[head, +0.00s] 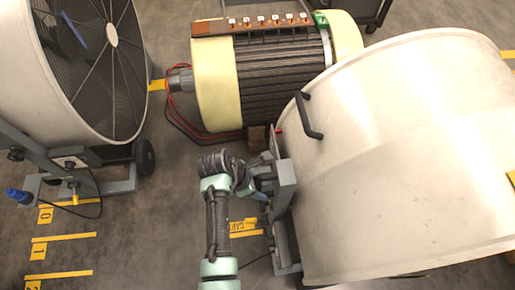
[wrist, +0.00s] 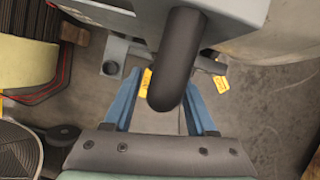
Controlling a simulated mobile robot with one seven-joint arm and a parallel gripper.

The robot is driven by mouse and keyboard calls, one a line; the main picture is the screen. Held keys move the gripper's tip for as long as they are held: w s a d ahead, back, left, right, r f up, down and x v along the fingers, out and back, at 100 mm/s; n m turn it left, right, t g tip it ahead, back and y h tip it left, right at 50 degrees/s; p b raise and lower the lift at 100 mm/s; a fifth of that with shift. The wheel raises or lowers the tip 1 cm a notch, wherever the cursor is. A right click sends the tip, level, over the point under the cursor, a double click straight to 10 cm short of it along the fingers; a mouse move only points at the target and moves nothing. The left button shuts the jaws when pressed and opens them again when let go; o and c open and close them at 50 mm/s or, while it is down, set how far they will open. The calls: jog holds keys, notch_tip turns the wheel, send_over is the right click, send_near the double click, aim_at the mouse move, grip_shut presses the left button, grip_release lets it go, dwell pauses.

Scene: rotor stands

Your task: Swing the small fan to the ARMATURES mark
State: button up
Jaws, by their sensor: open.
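Two drum fans on grey stands show in the head view. One fan (head: 60,65) is at the left, its grille facing right. The other drum (head: 400,150) is large in the picture at the right, with a black handle (head: 312,115). I cannot tell for sure which is the small fan. My gripper (head: 262,188) is at the grey stand (head: 283,200) of the right drum. In the wrist view, its blue fingers (wrist: 162,115) are open, with a thick dark bar (wrist: 178,60) between them. I cannot tell whether they touch it. I read no ARMATURES mark.
A cream and black motor (head: 275,75) with red cables stands behind my gripper. A yellow floor label (head: 240,227) starting "CAR" is partly hidden by my arm. Yellow numbered floor marks (head: 62,237) lie at the left. Grey floor (head: 150,220) is clear between the left stand and my arm.

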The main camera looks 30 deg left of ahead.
jog(key=shift+c, duration=0.2)
grip_shut()
dwell(1.1)
